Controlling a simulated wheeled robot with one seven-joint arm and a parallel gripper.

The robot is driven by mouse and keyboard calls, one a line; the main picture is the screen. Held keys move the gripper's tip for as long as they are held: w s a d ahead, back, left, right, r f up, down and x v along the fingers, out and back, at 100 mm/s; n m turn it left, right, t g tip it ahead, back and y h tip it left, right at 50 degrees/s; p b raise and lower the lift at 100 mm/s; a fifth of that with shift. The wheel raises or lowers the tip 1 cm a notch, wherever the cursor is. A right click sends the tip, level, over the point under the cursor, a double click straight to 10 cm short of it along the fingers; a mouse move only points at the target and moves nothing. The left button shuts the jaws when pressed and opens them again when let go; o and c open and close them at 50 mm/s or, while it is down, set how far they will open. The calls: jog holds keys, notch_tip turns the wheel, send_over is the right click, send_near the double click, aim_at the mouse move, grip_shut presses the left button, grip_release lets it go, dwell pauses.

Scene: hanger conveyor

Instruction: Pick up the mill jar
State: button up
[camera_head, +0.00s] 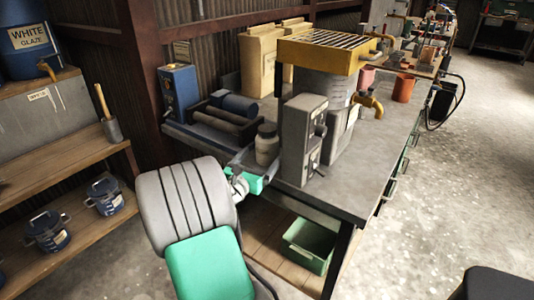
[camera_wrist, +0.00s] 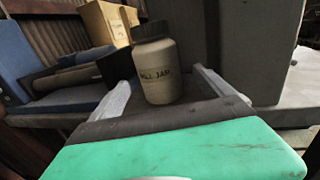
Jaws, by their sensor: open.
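The mill jar (camera_wrist: 158,68) is a cream jar with a dark lid and a "MILL JAR" label. It stands upright on the workbench (camera_head: 372,138) near its front left corner, and it also shows in the head view (camera_head: 267,145). My gripper (camera_wrist: 164,82) is open, with one finger on each side of the jar in the wrist view. I cannot tell whether either finger touches it. In the head view my gripper (camera_head: 250,172) is low at the bench's edge, partly hidden by my arm.
A grey box machine (camera_head: 301,135) stands close right of the jar. Dark rollers (camera_head: 220,122) and a blue box (camera_head: 178,90) lie to the left. A yellow-topped machine (camera_head: 328,52) stands behind. A green bin (camera_head: 308,246) sits on the lower shelf. The bench's front right is clear.

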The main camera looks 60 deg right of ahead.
aim_at(267, 149)
jog(key=d, duration=0.6)
jog(key=shift+w+r, duration=0.1)
jog(key=shift+w, duration=0.05)
jog(key=shift+a, duration=0.1)
grip_shut()
jog(key=shift+r, duration=0.2)
dwell(0.6)
